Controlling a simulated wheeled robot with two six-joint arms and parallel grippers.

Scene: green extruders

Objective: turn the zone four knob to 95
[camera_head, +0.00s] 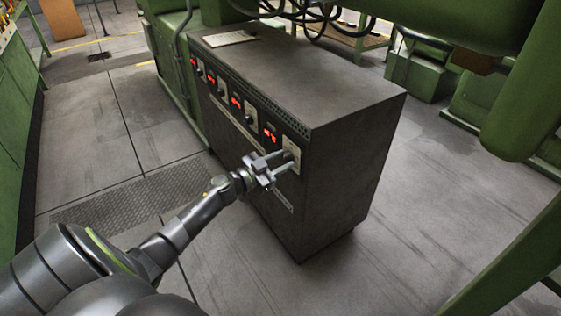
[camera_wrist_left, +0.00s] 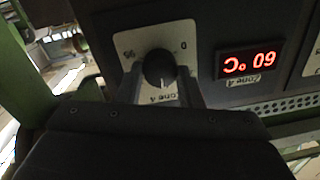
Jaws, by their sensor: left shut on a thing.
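The dark zone four knob (camera_wrist_left: 160,68) sits on a white dial plate (camera_wrist_left: 181,33) on the front panel of a dark cabinet. In the left wrist view the panel appears upside down, with 0 and 95 marked on the plate. My left gripper (camera_wrist_left: 162,82) is shut on the knob, one finger on each side. In the head view the left gripper (camera_head: 286,161) reaches the dial plate (camera_head: 292,147) at the near end of the panel. A small pale mark shows on the knob. My right gripper is out of view.
The cabinet (camera_head: 345,130) carries several more red displays and knobs farther along the same panel. Green machinery (camera_head: 515,100) stands at right and overhangs the cabinet's far side. The grey floor (camera_head: 375,265) in front and to the right is clear.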

